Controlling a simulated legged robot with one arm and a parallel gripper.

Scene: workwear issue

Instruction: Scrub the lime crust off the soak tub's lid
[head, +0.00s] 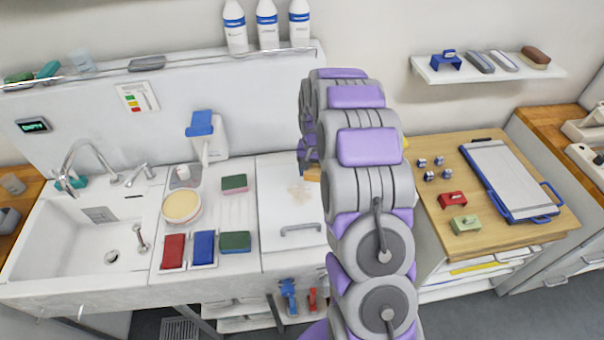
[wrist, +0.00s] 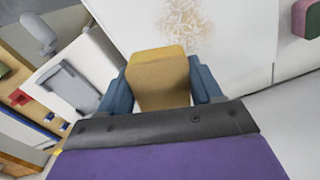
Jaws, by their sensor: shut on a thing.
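The soak tub's lid (head: 270,215) is a white panel with a grey handle, right of the sink drainer. A pale brown lime crust (head: 300,192) is on its upper right part. In the wrist view the crust (wrist: 183,25) is a speckled patch on the white lid (wrist: 238,55). My gripper (wrist: 161,88) has its blue fingers shut on a tan block with a yellow end (wrist: 157,53), just short of the crust in the picture. I cannot tell whether the block touches the lid.
The sink (head: 75,230) is further left. A wooden-topped cabinet (head: 480,235) with a clipboard stands right.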

